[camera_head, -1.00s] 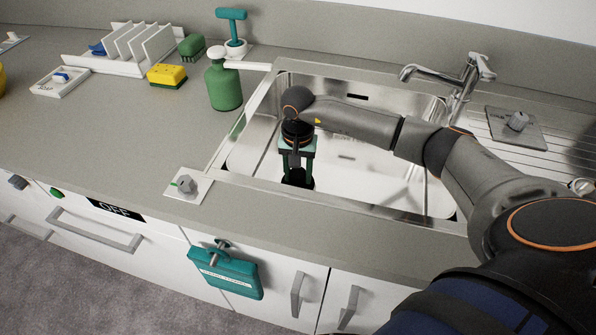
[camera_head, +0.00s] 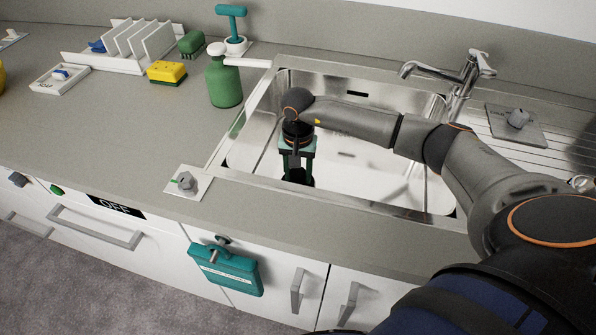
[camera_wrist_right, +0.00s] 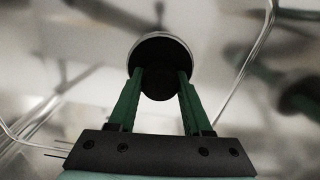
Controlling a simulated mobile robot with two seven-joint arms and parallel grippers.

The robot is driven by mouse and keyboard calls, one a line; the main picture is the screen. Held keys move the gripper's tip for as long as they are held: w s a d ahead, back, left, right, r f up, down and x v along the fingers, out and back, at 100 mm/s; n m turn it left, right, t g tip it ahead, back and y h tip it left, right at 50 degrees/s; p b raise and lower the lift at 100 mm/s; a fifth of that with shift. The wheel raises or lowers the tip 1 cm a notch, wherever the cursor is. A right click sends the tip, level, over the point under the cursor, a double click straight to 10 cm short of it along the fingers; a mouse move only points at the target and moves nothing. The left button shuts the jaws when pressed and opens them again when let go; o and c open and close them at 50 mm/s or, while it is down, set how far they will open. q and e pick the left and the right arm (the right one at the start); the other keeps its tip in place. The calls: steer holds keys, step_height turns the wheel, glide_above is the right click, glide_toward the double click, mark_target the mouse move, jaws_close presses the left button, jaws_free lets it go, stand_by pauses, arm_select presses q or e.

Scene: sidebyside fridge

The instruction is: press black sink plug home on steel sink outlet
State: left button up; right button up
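My right gripper (camera_head: 297,173) points down inside the steel sink (camera_head: 375,178), near its left front corner. In the right wrist view its two green fingers (camera_wrist_right: 161,80) stand apart with the black sink plug (camera_wrist_right: 160,87) between their tips, touching it on both sides. A round black face with a thin bright rim (camera_wrist_right: 163,37) shows just beyond the fingertips. I cannot tell how much of this is plug and how much is the steel outlet, or whether the plug sits fully down. In the head view my gripper hides most of the plug and outlet. My left gripper is not in view.
The tap (camera_head: 448,75) stands behind the sink at the right. A green pump bottle (camera_head: 224,82) and a yellow sponge (camera_head: 167,72) stand left of the sink. A knob plate (camera_head: 187,182) lies by its front left corner. The left counter is mostly clear.

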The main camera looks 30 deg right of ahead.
mark_target(298, 171)
steer(key=o, duration=0.5)
steer(key=shift+r, duration=6.2)
steer(key=shift+r, duration=0.1)
